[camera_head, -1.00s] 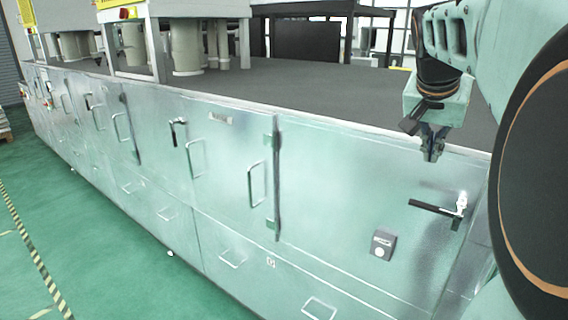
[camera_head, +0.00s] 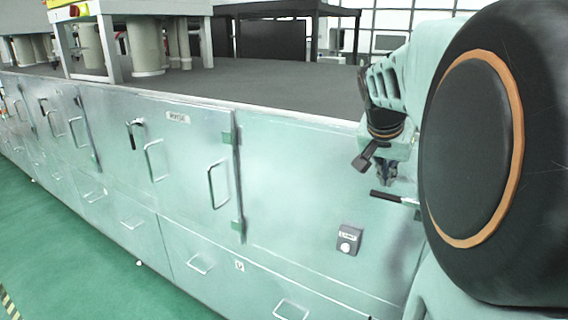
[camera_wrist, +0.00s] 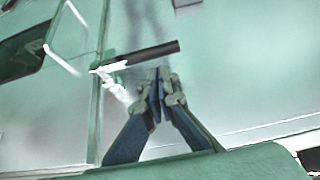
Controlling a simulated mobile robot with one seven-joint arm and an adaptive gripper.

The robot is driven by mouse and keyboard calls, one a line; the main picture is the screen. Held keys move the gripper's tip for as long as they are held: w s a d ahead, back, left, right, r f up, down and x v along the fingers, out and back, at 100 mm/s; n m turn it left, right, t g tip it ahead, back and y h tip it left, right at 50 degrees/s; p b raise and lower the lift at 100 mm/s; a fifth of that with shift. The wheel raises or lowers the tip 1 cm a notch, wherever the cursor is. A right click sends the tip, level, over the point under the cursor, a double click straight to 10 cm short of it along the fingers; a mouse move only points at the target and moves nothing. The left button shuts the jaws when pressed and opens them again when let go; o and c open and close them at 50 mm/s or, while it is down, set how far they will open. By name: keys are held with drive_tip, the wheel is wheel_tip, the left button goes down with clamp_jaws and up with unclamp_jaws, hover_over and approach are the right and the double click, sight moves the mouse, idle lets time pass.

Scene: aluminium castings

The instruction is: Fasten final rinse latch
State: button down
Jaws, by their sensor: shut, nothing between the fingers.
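A latch with a black lever (camera_head: 388,196) is on the pale green cabinet front at the right in the head view. The lever lies nearly level, and its right end is partly behind my arm. In the wrist view the lever (camera_wrist: 150,53) points right from a bright metal mount (camera_wrist: 112,75). My gripper (camera_head: 386,179) is just above the lever in the head view. In the wrist view my gripper (camera_wrist: 159,80) has its fingertips together and empty, close to the lever; I cannot tell whether they touch it.
Another black-handled latch (camera_head: 131,133) hangs upright beside a small label (camera_head: 178,117), too small to read. Bar handles (camera_head: 218,185) stick out of the doors. A small grey box (camera_head: 349,240) is below the lever. Green floor (camera_head: 70,255) is clear at the left.

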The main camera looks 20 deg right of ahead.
drive_tip(key=shift+s+a+f+b, duration=0.15)
drive_tip(key=shift+f+b, duration=0.15)
drive_tip(key=shift+f, duration=0.4)
drive_tip(key=shift+a+f+h, duration=0.1)
drive_tip(key=shift+f+h, duration=0.2)
